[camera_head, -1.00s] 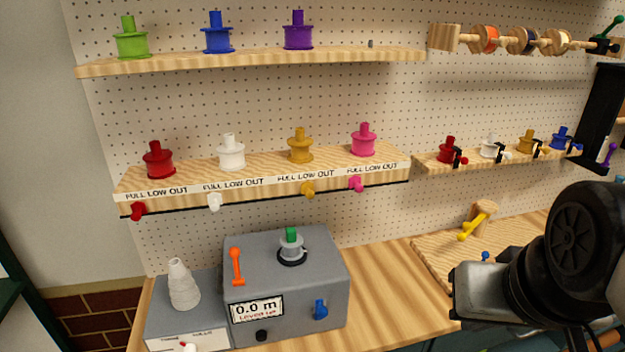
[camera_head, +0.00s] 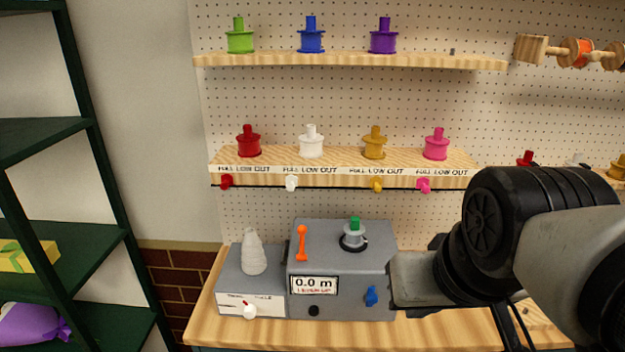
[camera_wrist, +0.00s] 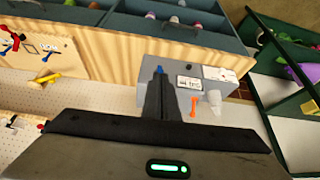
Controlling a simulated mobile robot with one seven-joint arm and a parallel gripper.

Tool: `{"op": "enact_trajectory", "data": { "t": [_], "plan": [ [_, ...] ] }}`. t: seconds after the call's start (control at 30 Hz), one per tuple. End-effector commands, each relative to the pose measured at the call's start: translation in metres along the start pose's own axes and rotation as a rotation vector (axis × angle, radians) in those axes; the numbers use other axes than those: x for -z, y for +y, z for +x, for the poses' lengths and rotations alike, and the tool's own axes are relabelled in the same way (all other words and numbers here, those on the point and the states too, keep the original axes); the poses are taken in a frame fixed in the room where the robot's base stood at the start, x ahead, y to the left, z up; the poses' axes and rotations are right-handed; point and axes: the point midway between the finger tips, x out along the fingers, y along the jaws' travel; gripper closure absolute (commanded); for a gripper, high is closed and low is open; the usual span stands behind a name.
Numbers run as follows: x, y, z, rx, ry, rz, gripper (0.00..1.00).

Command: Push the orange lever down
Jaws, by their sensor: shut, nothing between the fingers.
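The orange lever (camera_head: 301,243) stands upright at the left of the top of a grey machine (camera_head: 345,238) whose display reads 0.0 m. In the wrist view the orange lever (camera_wrist: 194,107) shows just right of my gripper (camera_wrist: 158,76), apart from it. My gripper is shut and empty, its dark fingers together in front of the machine's near side. In the head view my arm reaches in from the right; the fingertips are hard to make out there. A grey and green spool (camera_head: 354,235) sits on the machine right of the lever.
A white cone (camera_head: 254,254) on a grey box stands left of the machine. A blue knob (camera_head: 371,296) is on the machine's front. A shelf (camera_head: 340,160) with several coloured spools hangs above. A dark green rack (camera_head: 85,170) stands at the left.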

Motion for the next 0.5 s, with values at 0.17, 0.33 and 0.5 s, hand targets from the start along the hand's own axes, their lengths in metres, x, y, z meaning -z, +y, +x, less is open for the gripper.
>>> {"op": "enact_trajectory", "data": {
  "t": [0.17,0.33,0.5],
  "plan": [
    [0.015,0.011,0.014,-0.035,0.043,0.067,1.00],
    [0.083,0.051,0.062,-0.107,0.266,0.328,1.00],
    [0.168,0.062,0.124,0.075,0.555,0.619,1.00]
  ]
}}
